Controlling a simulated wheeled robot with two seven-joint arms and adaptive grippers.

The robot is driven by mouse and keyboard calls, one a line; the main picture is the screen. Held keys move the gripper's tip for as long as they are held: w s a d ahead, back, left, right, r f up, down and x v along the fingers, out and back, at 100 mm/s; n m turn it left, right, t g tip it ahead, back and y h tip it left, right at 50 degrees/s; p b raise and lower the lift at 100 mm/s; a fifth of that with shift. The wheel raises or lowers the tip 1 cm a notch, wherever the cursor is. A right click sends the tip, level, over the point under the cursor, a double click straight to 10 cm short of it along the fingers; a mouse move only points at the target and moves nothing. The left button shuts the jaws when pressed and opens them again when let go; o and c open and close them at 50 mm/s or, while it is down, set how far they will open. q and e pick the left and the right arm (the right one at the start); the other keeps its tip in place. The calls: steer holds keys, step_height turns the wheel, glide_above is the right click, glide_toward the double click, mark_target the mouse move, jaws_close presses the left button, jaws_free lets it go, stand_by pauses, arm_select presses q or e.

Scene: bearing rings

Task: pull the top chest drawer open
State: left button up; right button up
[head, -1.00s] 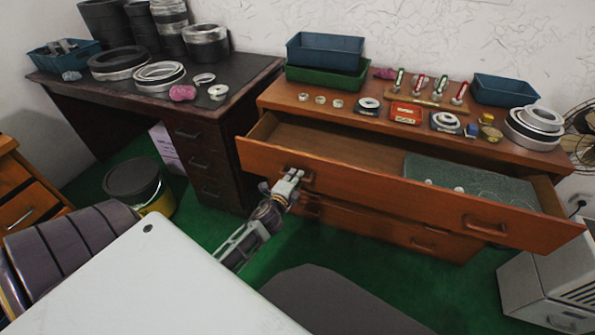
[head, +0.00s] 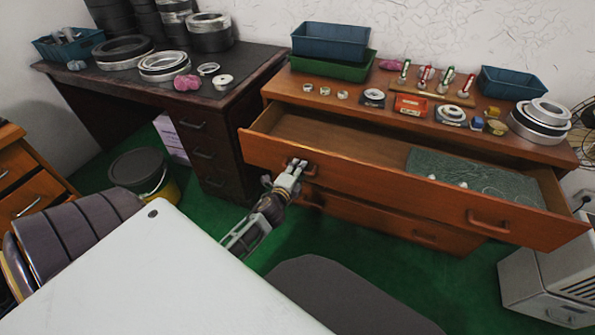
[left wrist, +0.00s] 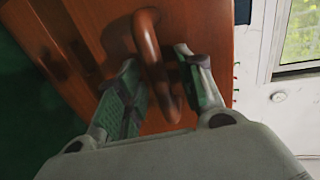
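The chest's top drawer (head: 400,190) is pulled far out, and its inside shows. It has two wooden handles, one at the left (head: 310,171) and one at the right (head: 487,219). My left gripper (head: 297,164) is at the left handle. In the left wrist view the handle (left wrist: 154,65) lies between the two fingers of my left gripper (left wrist: 163,80). The fingers stand apart, with a gap showing on the right side of the handle; contact on the left side is hard to tell. My right gripper is not in view.
Rings, small parts and bins stand on the chest top (head: 300,90). A green mat (head: 470,178) lies in the drawer's right part. A dark desk (head: 130,90) stands at left, with a bucket (head: 145,175) before it. A grey box (head: 545,285) stands at right.

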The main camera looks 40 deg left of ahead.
arm_select(q)
steer(key=shift+s, duration=0.1)
steer(key=v, duration=1.2)
stand_by(0.6)
stand_by(0.6)
